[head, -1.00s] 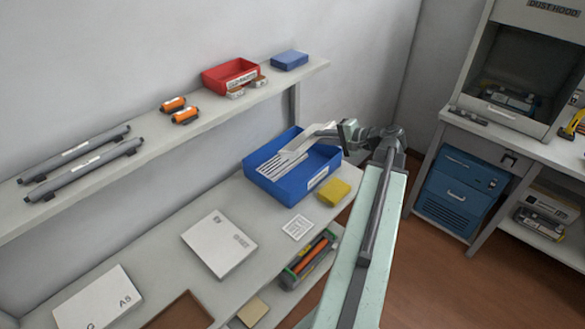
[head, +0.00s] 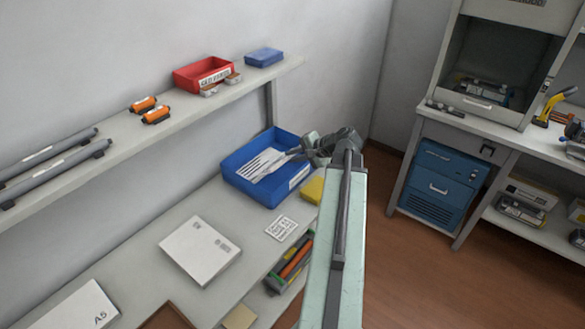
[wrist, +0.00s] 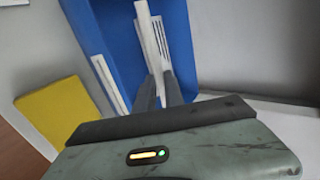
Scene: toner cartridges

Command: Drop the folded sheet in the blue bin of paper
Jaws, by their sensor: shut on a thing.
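The blue bin (head: 240,187) stands on the work table below the wall shelf, with white printed sheets (head: 262,163) inside. My gripper (head: 296,152) is at the bin's right side, reaching over its rim. In the wrist view, my two dark fingers (wrist: 160,88) are shut on a thin white folded sheet (wrist: 148,28), which is seen edge-on. The blue bin (wrist: 105,25) lies behind it, with striped white paper (wrist: 181,50) beside it. I cannot tell whether the held sheet touches the paper in the bin.
A yellow block (head: 312,190) stands right beside the bin. A white box (head: 200,250) and a small label card (head: 281,228) lie nearer on the table. A red bin (head: 195,78) and a blue box (head: 264,57) sit on the shelf above.

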